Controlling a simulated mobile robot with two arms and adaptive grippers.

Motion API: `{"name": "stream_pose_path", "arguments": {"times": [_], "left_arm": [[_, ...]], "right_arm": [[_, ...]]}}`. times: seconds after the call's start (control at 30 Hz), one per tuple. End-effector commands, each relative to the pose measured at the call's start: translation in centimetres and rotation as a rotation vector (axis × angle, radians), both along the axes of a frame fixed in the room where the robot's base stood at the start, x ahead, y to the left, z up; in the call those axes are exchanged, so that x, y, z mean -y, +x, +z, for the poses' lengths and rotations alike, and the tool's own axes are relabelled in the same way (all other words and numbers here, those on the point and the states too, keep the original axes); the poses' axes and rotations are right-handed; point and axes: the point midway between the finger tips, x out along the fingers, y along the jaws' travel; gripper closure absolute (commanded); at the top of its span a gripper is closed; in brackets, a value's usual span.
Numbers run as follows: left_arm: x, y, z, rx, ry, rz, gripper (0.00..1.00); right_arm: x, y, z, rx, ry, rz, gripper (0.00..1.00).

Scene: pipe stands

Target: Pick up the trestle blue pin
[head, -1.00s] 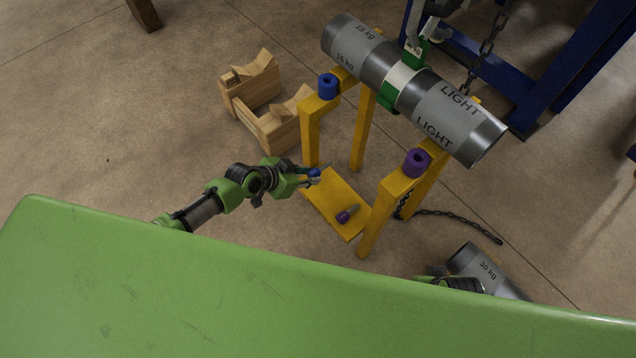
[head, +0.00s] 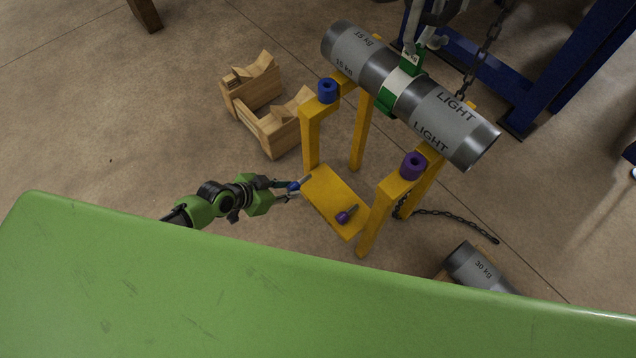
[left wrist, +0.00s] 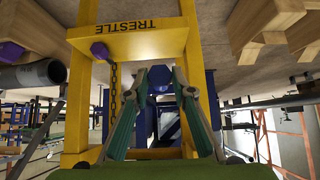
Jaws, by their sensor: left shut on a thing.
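My left gripper (head: 284,190) is shut on the trestle blue pin (head: 298,184), beside the left edge of the trestle's yellow shelf. In the left wrist view the blue pin (left wrist: 160,79) shows between the fingertips (left wrist: 160,88). The yellow trestle (head: 324,192) stands on the floor with blue and purple collars, the blue collar (head: 327,91) on its left post and the purple collar (head: 413,165) on its right post. A purple pin (head: 346,216) lies on the shelf. My right gripper is not in view.
A grey pipe (head: 440,112) marked LIGHT lies across the trestle, with a green clamp (head: 388,98) around its middle. Wooden cradles (head: 265,130) stand to the left. A 30 kg pipe (head: 478,268) lies at the lower right. A chain (head: 455,220) trails on the floor.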

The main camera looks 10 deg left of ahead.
Motion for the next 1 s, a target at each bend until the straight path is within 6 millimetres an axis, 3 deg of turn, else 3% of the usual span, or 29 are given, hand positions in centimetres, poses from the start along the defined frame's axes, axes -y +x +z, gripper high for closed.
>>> {"name": "stream_pose_path", "arguments": {"times": [0.47, 0.8, 1.0], "left_arm": [[-3.5, -4.5, 1.3, -0.001, 0.001, -0.001, 1.00], [-5.9, -7.6, 2.1, -0.002, 0.001, -0.001, 1.00], [-6.4, -8.3, 2.4, 0.001, -0.002, -0.001, 1.00]], "right_arm": [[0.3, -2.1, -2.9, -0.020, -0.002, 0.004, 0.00], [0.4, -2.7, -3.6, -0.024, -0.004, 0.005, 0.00], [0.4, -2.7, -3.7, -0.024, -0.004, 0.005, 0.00]]}}
